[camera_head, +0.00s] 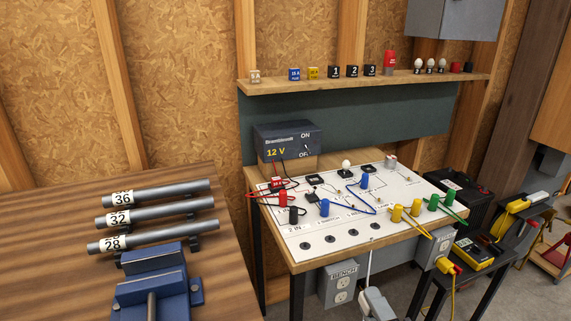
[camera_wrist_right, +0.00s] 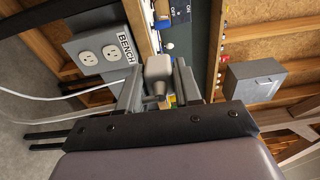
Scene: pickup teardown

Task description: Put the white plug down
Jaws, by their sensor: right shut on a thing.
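My right gripper (camera_head: 376,300) shows at the bottom of the head view, in front of the bench's near edge. In the right wrist view its two fingers (camera_wrist_right: 158,95) are shut on the white plug (camera_wrist_right: 158,69), which looks pale grey there. A thin white cord (camera_head: 370,258) runs up from near the gripper in the head view. The outlet box labelled BENCH (camera_head: 341,284) hangs below the bench, left of the gripper. It also shows in the wrist view (camera_wrist_right: 92,55), apart from the plug. My left gripper is not in view.
The white circuit board (camera_head: 300,236) on the bench carries coloured plugs and wires. A 12 V supply (camera_head: 287,142) stands behind it. Another outlet box (camera_head: 431,252) is at the bench's right, near a yellow plug (camera_head: 448,266). A blue vise (camera_head: 155,275) is on the left table.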

